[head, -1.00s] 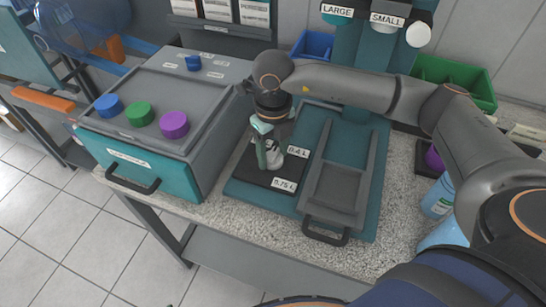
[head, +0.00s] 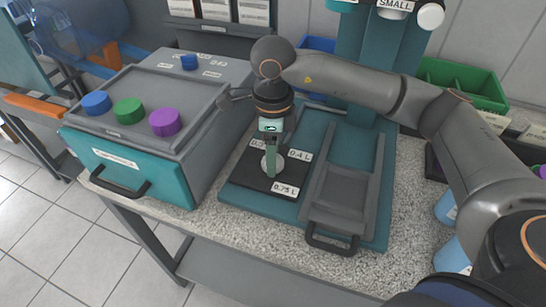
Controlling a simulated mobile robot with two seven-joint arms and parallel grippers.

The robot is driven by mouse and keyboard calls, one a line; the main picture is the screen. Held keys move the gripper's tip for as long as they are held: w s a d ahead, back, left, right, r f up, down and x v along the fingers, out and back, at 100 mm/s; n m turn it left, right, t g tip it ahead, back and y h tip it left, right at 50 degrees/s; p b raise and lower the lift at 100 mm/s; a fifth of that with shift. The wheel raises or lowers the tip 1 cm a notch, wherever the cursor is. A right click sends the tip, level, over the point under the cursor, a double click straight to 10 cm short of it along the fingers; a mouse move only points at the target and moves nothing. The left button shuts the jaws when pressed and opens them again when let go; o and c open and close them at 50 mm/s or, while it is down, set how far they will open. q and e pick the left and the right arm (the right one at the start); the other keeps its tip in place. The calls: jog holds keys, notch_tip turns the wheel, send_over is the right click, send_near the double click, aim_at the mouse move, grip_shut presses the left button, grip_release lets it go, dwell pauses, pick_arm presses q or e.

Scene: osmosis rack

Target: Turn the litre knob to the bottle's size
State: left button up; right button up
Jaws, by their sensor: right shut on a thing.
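The litre knob (head: 280,163) is a pale round piece on a black plate (head: 255,181) set in the teal station. Labels stand around it: 0.4 L (head: 299,155), 0.75 L (head: 285,189) and one partly hidden label starting with 0 (head: 258,144). My right gripper (head: 270,166) points down from above and is shut on the knob. Its fingers cover much of the knob, so I cannot tell which label it points to. Light blue bottles (head: 447,208) stand at the right, partly behind my right arm. My left gripper is not in view.
Left of the station stands a grey and teal box (head: 140,170) with blue, green and purple round caps (head: 165,122) on top. A grey tray with a black handle (head: 333,240) lies right of the knob. A green bin (head: 465,85) is behind.

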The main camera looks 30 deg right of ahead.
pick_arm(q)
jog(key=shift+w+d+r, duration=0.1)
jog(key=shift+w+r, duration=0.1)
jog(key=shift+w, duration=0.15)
pick_arm(e)
jog(key=shift+n, duration=0.4)
jog(key=shift+r, duration=0.1)
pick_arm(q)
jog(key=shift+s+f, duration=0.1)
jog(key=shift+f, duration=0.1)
pick_arm(e)
jog(key=o, duration=1.4)
notch_tip(320, 180, up, 7)
jog(key=shift+f, duration=0.2)
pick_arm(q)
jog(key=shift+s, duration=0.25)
pick_arm(e)
jog(key=shift+r, duration=0.4)
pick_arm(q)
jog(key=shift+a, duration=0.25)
pick_arm(e)
jog(key=shift+a, duration=0.1)
